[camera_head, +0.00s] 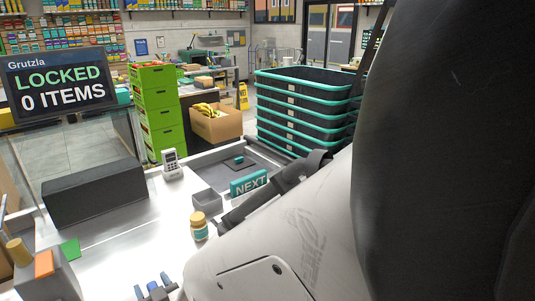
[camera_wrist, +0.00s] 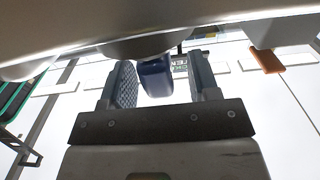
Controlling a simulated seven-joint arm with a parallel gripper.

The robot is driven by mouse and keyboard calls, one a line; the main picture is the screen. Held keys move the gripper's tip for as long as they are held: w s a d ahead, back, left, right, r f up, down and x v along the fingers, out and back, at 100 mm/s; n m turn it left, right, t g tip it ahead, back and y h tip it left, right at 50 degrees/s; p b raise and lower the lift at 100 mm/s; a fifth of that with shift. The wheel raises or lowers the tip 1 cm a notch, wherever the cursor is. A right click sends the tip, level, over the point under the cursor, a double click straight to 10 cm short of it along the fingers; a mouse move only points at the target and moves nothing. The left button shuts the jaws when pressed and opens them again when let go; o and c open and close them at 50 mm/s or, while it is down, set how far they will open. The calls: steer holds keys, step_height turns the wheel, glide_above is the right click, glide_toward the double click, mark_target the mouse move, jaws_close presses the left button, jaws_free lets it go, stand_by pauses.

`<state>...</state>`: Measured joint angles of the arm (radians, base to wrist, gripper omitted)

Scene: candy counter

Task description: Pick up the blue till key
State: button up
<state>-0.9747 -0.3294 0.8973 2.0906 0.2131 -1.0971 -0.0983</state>
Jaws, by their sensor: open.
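My gripper (camera_head: 154,288) shows at the bottom edge of the head view, low over the white counter. In the wrist view my gripper (camera_wrist: 162,84) has its two fingers apart. A dark blue rounded piece (camera_wrist: 155,78), which appears to be the blue till key, is between the fingers, closer to the left one. A gap shows on its right side. A small blue part (camera_head: 153,286) also shows between the fingers in the head view. The key's lower part and what it rests on are hidden.
A card terminal (camera_head: 172,164) is farther back. A grey block with an orange top (camera_head: 44,264) and a green square (camera_head: 70,249) are left.

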mark_target(152, 285)
steer(key=c, duration=1)
steer(key=shift+r, duration=0.15)
steer(key=shift+r, duration=1.55)
steer(key=w+d+r+v, duration=0.1)
steer(key=v, duration=1.5)
steer(key=shift+w+r, duration=0.15)
steer(key=shift+r, duration=0.2)
steer(key=shift+d, duration=0.1)
